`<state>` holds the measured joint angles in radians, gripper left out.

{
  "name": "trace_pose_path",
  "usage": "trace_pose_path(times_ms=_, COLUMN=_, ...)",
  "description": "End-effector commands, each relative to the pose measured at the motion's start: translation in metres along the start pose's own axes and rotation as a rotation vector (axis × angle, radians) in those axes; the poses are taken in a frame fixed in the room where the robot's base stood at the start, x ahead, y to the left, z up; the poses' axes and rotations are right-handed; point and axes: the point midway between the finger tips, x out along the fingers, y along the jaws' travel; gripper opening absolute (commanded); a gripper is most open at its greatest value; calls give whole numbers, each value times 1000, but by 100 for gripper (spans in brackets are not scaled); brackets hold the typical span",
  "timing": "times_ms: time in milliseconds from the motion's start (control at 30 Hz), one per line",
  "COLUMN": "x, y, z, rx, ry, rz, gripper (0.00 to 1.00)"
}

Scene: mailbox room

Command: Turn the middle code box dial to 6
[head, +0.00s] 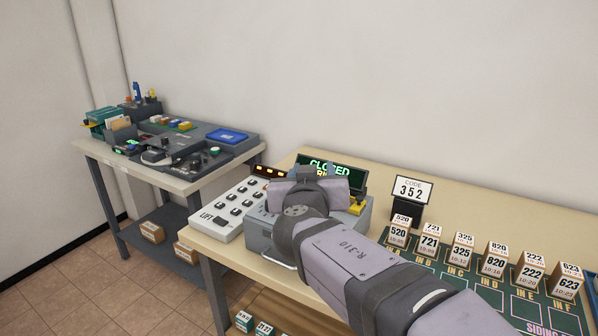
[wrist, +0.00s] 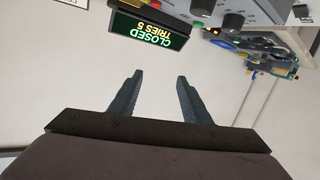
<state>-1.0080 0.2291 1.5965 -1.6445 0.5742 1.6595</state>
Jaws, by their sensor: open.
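The grey code box (head: 365,214) stands on the near table, largely covered by my arm in the head view. In the wrist view, the box (wrist: 262,8) is at the top edge, upside down, with two dark dials (wrist: 232,21) showing. I cannot tell which dial is the middle one, and no dial reading is legible. A display (head: 345,172) behind the box reads CLOSED in the head view; in the wrist view (wrist: 150,32) it reads CLOSED, TRIES 5. My gripper (wrist: 160,76) is open and empty, apart from the box and dials.
Numbered blocks (head: 463,252) stand on a green board at right. Another table (head: 100,152) with equipment is at the far left.

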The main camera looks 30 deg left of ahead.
Motion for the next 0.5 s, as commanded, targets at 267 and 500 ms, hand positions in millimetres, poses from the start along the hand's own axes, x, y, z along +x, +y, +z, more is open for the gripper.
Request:
trace_pose_path(times_ms=267, x=21, y=14, z=-41, rx=11, ry=-95, rz=40, gripper=44)
trace_pose_path(times_ms=500, x=38, y=28, z=-55, rx=89, ry=-203, rz=90, gripper=44)
